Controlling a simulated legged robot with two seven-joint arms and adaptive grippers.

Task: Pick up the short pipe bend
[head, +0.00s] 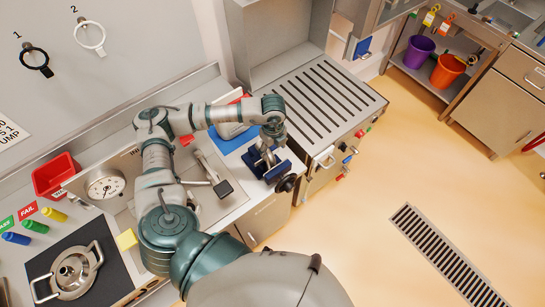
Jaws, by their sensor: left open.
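My left arm reaches up over the counter and then right. My left gripper (267,152) points down over a dark blue clamp-like fixture (285,170) with a black knob. The gripper is open, and its fingers overlap the fixture in the picture, so I cannot tell whether they touch anything. I cannot clearly make out the short pipe bend; the gripper may hide it. My right gripper is not in view.
A slotted steel top (325,100) stands right of the fixture. Purple (418,50) and orange (447,70) buckets stand far right. The floor is mostly clear.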

